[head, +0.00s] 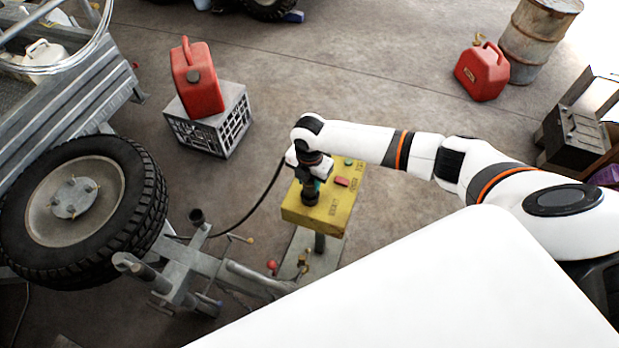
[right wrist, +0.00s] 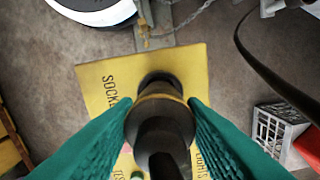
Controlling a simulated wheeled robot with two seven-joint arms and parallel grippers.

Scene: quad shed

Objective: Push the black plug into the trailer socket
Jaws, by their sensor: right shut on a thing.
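The yellow socket box (head: 333,212) stands on a post in the middle of the head view. It fills the middle of the right wrist view (right wrist: 100,85), with lettering on its top. My right gripper (head: 309,183) points down over the box's left part. In the right wrist view its green fingers (right wrist: 160,120) are shut on the black plug (right wrist: 160,135) from both sides. A dark round socket part (right wrist: 160,84) shows right beyond the plug, in line with it. The plug hides the meeting place, so I cannot tell how deep it sits. My left gripper is out of view.
A black cable (head: 248,212) curves from the gripper toward the trailer's drawbar (head: 200,262). The trailer wheel (head: 85,198) is at left. A grey crate (head: 213,128) with a red jerrycan (head: 197,80) stands behind. Floor right of the box is clear beneath my arm.

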